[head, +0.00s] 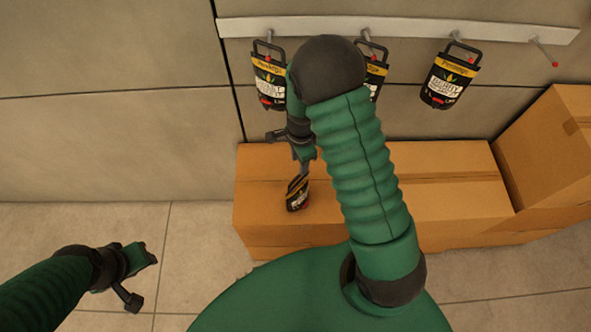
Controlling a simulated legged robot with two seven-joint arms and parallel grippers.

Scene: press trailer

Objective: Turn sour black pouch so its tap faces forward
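A small black pouch (298,194) with a yellow band and a red spot low on it is at the fingertips of my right gripper (304,170), over the cardboard box. The gripper looks shut on its top end. The pouch hangs slightly tilted; its label is too small to read, so I cannot confirm that it is the sour one. Which way its tap points is unclear. My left gripper (147,257) is low at the left, over the floor, away from the pouch; its finger opening is unclear.
A white rail (400,27) on the wall carries black pouches at left (268,82), middle (375,76), partly behind my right arm, and right (450,80). The far right peg (545,52) is empty. Cardboard boxes (450,200) stand below; a taller box (550,145) is at right.

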